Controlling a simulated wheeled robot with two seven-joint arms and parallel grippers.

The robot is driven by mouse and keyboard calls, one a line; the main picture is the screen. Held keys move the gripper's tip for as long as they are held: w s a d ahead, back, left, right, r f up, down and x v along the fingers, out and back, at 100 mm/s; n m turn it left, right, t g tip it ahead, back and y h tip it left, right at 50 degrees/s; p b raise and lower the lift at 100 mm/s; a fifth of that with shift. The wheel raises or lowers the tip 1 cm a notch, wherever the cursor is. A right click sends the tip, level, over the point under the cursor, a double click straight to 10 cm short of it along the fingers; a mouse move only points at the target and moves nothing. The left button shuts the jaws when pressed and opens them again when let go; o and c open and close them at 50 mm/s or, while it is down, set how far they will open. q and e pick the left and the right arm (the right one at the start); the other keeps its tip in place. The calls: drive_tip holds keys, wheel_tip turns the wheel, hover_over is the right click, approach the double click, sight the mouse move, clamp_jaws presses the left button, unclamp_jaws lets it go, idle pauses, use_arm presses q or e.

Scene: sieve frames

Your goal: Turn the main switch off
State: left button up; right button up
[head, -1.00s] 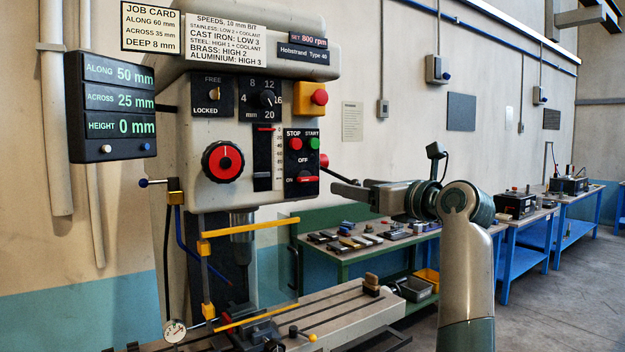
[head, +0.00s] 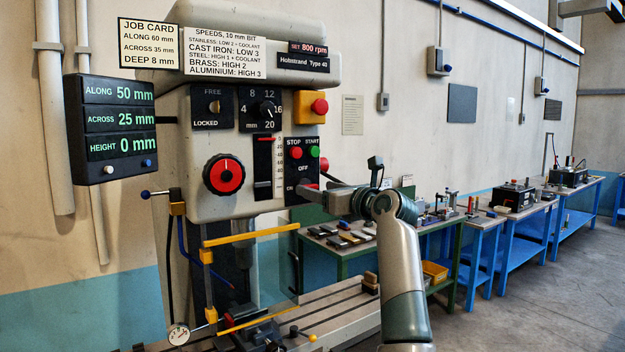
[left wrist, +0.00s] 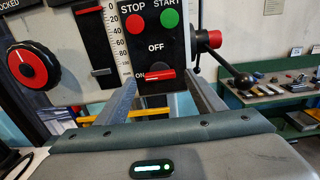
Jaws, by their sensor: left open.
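The main switch is a red lever (left wrist: 155,75) on the black panel (left wrist: 152,40) with the STOP and START buttons. In the left wrist view it lies level beside the ON mark, below OFF. My left gripper (left wrist: 163,90) is open, one finger on each side of the lever, just below it. I cannot tell whether a finger touches it. In the head view my left gripper (head: 322,195) is at the lower part of the panel (head: 303,150) and partly hides the switch. My right gripper is not in view.
A black-knobbed handle (left wrist: 243,80) sticks out right of the panel, close to my right-hand finger. The red STOP button (head: 295,153) and green START button (head: 315,152) sit above the switch. A yellow-barred guard (head: 250,236) stands below left. A green bench (head: 343,258) stands behind.

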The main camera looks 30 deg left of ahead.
sight(310, 186)
use_arm(q)
drive_tip(key=shift+p+x, duration=0.55)
drive_tip(key=shift+x, duration=1.2)
drive_tip(key=shift+s, duration=0.1)
drive_tip(key=c, duration=1)
drive_tip(key=shift+c, duration=0.2)
